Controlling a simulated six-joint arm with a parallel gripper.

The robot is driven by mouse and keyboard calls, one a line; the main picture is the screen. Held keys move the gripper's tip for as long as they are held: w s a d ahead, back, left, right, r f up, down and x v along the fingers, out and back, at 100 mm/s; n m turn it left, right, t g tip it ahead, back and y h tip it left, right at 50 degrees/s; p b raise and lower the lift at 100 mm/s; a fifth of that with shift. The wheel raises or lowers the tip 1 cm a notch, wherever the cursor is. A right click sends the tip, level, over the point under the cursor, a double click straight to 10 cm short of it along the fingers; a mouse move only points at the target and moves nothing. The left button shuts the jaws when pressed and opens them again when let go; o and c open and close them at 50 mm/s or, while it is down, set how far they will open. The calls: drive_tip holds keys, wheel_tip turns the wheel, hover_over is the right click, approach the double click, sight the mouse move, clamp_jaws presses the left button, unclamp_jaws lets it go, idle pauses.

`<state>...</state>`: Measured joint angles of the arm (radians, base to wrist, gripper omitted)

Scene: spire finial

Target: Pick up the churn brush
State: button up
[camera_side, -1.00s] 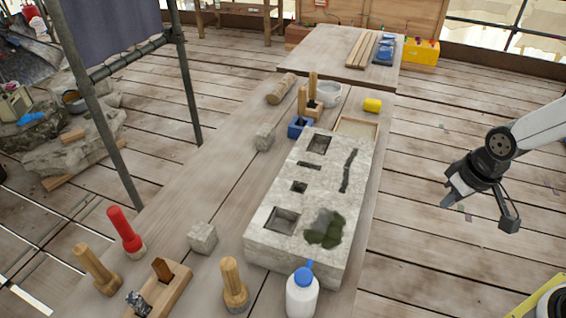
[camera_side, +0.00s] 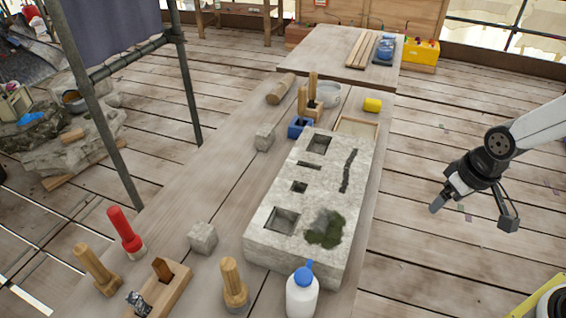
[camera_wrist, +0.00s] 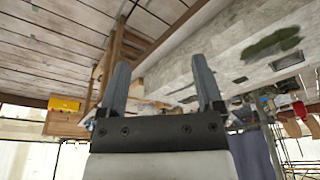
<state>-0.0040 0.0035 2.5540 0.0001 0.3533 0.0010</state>
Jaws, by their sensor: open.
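I cannot tell for sure which tool is the churn brush. Three upright handled tools stand on the near left of the bench in the side view: one with a red handle (camera_side: 122,230) and pale base, a plain wooden-handled one (camera_side: 97,269), and a wooden-handled one with a thick round base (camera_side: 234,284). My gripper (camera_side: 473,214) is open and empty, in the air to the right of the bench, well away from all three. In the wrist view its two fingers (camera_wrist: 160,82) are spread with nothing between them.
A pale stone block (camera_side: 283,188) with square recesses and a green moss patch (camera_side: 325,229) fills the bench's right side. A white bottle with a blue cap (camera_side: 302,292) stands at its near end. A wooden plane-like tool (camera_side: 160,290) and small stone cubes (camera_side: 202,237) lie left.

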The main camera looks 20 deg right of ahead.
drive_tip(key=w+a+r+n, duration=0.1)
drive_tip(key=w+a+n, duration=0.1)
drive_tip(key=w+a, duration=0.65)
drive_tip(key=n+g, duration=0.2)
drive_tip(key=n, duration=0.2)
hover_over(226, 263)
drive_tip(key=w+d, duration=0.4)
drive_tip(key=d, duration=0.6)
drive_tip(key=shift+n+g, duration=0.3)
drive_tip(key=shift+n, duration=0.3)
drive_tip(key=s+a, duration=0.1)
drive_tip(key=a, duration=0.2)
drive_tip(key=s+a+f, duration=0.1)
drive_tip(key=a, duration=0.2)
drive_tip(key=s+a+f, duration=0.1)
drive_tip(key=s+a, duration=0.1)
drive_tip(key=a, duration=0.2)
drive_tip(key=shift+f, duration=1.3)
drive_tip(key=shift+d+f, duration=0.1)
drive_tip(key=shift+f, duration=2.5)
